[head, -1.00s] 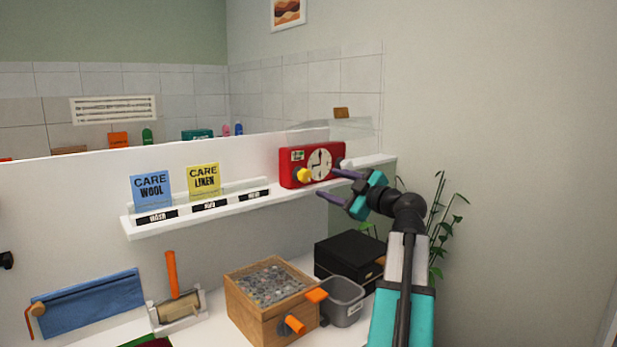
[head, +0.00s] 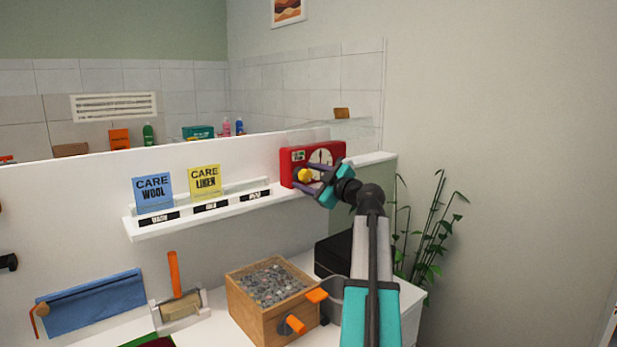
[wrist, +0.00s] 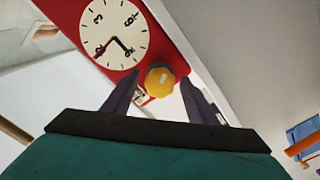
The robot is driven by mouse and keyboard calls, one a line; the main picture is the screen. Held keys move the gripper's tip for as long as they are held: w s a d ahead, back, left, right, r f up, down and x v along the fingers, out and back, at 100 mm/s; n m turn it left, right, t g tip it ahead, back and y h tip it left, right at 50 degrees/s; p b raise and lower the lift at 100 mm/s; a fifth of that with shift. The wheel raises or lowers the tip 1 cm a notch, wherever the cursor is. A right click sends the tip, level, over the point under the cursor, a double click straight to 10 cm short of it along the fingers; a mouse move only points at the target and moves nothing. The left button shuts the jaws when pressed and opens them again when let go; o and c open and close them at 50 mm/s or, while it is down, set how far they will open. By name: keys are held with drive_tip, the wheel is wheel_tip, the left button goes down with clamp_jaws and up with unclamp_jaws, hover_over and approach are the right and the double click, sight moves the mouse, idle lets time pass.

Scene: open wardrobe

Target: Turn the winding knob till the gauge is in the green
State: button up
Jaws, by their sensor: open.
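The red timer box (head: 286,170) stands on the right part of the white shelf, with a white clock dial on its front. The yellow winding knob (head: 304,175) sticks out of its front, left of the dial. In the wrist view the knob (wrist: 160,80) shows between and just beyond the fingertips of my gripper (wrist: 158,88). My gripper (head: 301,174) is open, one finger to each side of the knob, with nothing held. The wrist view shows the dial (wrist: 113,33) with dark and red hands. The small gauge window (head: 298,156) is too small to read.
Blue (head: 153,192) and yellow (head: 204,182) care cards stand on the shelf (head: 150,231) to the left. Below are a wooden box of grey bits (head: 262,317), a grey bin (head: 331,301) and a black box (head: 333,254). A plant (head: 432,230) stands at right.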

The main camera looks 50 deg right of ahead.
drive_tip(key=shift+c, duration=0.3)
drive_tip(key=c, duration=1)
drive_tip(key=shift+m+b, duration=0.5)
